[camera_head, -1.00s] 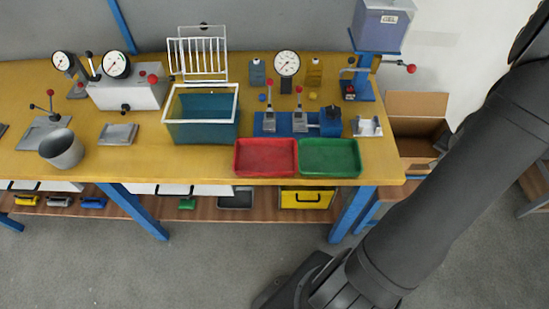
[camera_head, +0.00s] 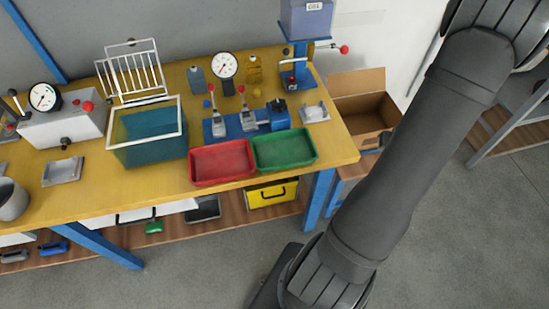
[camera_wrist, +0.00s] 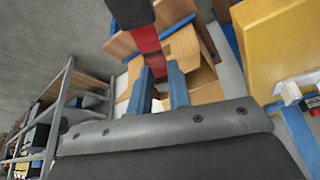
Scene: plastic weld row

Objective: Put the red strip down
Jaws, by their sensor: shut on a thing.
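The red strip (camera_wrist: 147,42) shows in the wrist view, with a dark part at its far, upper end. My gripper (camera_wrist: 156,74) has its two blue fingers shut on the near end of the strip, which sticks out away from the jaws. Behind the strip, the open cardboard box (camera_wrist: 184,47) shows in the wrist view. It also stands beyond the table's right end in the head view (camera_head: 358,128). The gripper and strip are out of the head view; only my dark arm shows there.
The yellow table (camera_head: 90,198) holds a red tray (camera_head: 222,163), a green tray (camera_head: 285,150), a teal tank (camera_head: 148,137) with a white rack (camera_head: 130,72), and a blue-based clamp fixture (camera_head: 245,122). Open grey floor lies in front. A shelf frame (camera_wrist: 60,105) is left in the wrist view.

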